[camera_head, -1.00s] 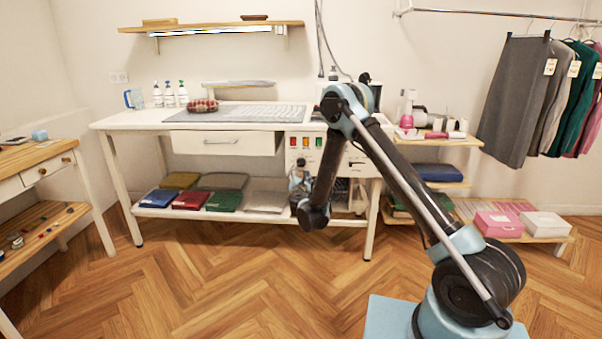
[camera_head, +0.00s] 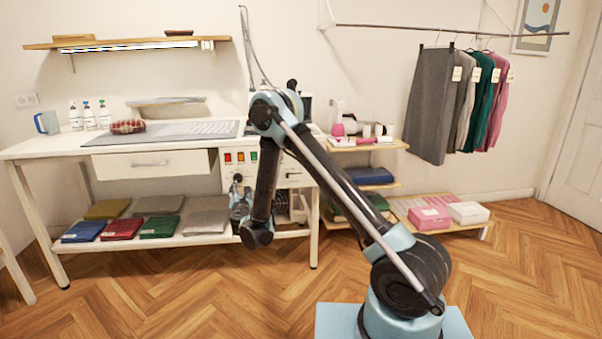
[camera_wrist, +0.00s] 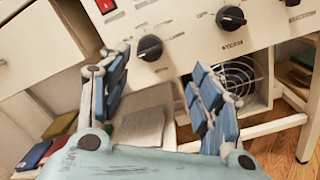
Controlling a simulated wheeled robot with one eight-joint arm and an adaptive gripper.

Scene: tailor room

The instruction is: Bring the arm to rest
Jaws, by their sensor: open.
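My arm stands in front of the white work table (camera_head: 60,148), folded with its elbow raised and its forearm hanging down. My gripper shows in the wrist view (camera_wrist: 160,95) with its two blue-padded fingers spread apart and nothing between them. Beyond the fingers is the table's white control panel (camera_wrist: 190,30) with black knobs. I cannot tell from these views how far the fingers are from the panel.
Folded cloths (camera_head: 160,227) lie on the table's lower shelf. A side shelf (camera_head: 380,185) with pink and white boxes stands to the right, below hanging skirts (camera_head: 430,105). Open wooden floor (camera_head: 520,260) lies at the right and in front of the table.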

